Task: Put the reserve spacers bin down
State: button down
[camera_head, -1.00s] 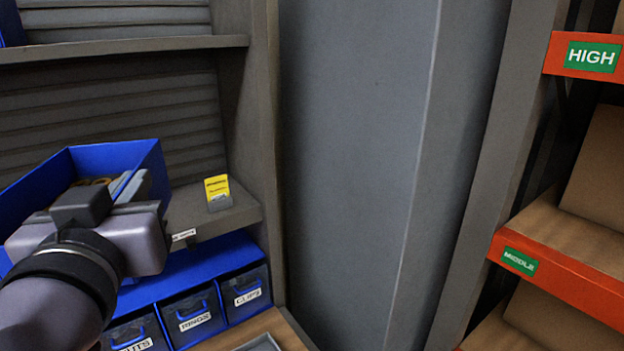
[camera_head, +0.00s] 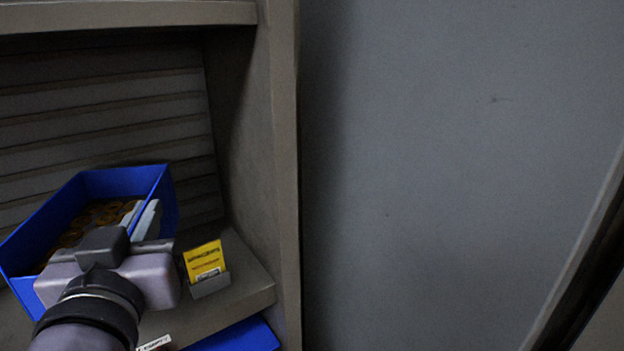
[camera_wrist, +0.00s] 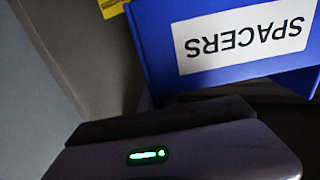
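The blue spacers bin (camera_head: 52,222) is at the left in the head view, with tan rings inside it. Its white SPACERS label (camera_wrist: 240,38) shows upside down in the wrist view. My gripper (camera_head: 143,217) is at the bin's near right side, its grey fingers at the wall, and seems shut on the bin. The contact itself is partly hidden by my wrist. The bin is over the grey middle shelf (camera_head: 240,290), left of a yellow card. I cannot tell whether its base touches the shelf.
The yellow card (camera_head: 204,262) stands in a holder close right of the bin; its edge shows in the wrist view (camera_wrist: 112,6). The cabinet side wall (camera_head: 272,150) is right of it. An upper shelf (camera_head: 130,14) crosses above. Part of a blue unit (camera_head: 240,335) shows below.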

notch_tip(320, 180, down, 11)
jog(key=b, duration=0.3)
jog(key=shift+r, duration=0.15)
jog(key=shift+f+b, duration=0.2)
jog(key=shift+b, duration=0.2)
jog(key=c, duration=1.9)
grip_release()
jog(key=shift+o, duration=1.3)
